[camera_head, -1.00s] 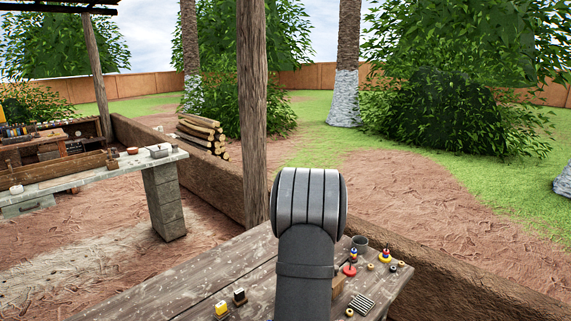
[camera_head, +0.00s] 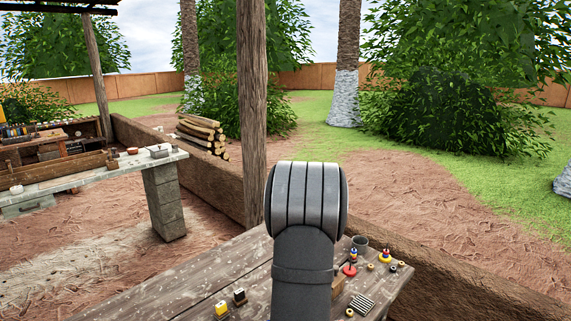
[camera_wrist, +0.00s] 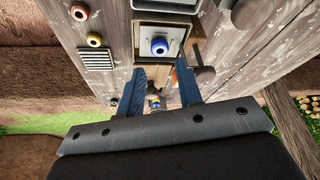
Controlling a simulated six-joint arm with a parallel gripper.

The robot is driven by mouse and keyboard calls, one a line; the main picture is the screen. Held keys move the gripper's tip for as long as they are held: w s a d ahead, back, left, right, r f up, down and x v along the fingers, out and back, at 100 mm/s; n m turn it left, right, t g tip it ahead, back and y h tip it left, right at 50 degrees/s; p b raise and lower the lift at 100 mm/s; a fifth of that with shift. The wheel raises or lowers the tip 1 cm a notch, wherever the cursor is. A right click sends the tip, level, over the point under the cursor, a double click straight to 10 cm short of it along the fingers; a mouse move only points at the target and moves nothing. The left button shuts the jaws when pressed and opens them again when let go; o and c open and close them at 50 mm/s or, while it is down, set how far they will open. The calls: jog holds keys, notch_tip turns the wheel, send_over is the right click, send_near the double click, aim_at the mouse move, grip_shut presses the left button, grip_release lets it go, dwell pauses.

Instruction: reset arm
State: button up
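My gripper (camera_wrist: 160,88) shows in the wrist view with its two fingers spread apart over the wooden table (camera_wrist: 110,25). No object is held between the fingers. In the head view my arm rises in front of the table (camera_head: 180,285), and the gripper itself is hidden there. Below and beyond the fingers in the wrist view is a square tray (camera_wrist: 183,35) with a blue ring-shaped piece (camera_wrist: 160,46) in it. A small blue and yellow piece (camera_wrist: 156,103) shows between the fingers, lower in the picture.
A yellow-and-white piece (camera_head: 221,309) and a dark block (camera_head: 239,296) stand to the left. A wooden post (camera_head: 252,110) rises behind.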

jog(key=d+v, duration=0.1)
jog(key=v, duration=0.5)
jog(key=x, duration=0.7)
jog(key=a+x, duration=0.1)
jog(key=x, duration=0.3)
jog(key=shift+f, duration=0.2)
jog(key=shift+w+r, duration=0.2)
jog(key=shift+r, duration=0.1)
notch_tip(320, 180, up, 4)
jog(key=shift+s+f, duration=0.1)
jog(key=shift+f, duration=0.05)
jog(key=s+d+r, duration=0.7)
jog(key=d, duration=0.2)
jog(key=s+a+r+m+g+h, duration=0.1)
jog(key=s+a+r+m, duration=0.1)
jog(key=s+a+m, duration=0.2)
jog(key=shift+s+a+r+m, duration=0.25)
jog(key=shift+s+a+m, duration=0.05)
jog(key=shift+s+a, duration=0.75)
jog(key=shift+o, duration=0.4)
jog(key=shift+w, duration=0.1)
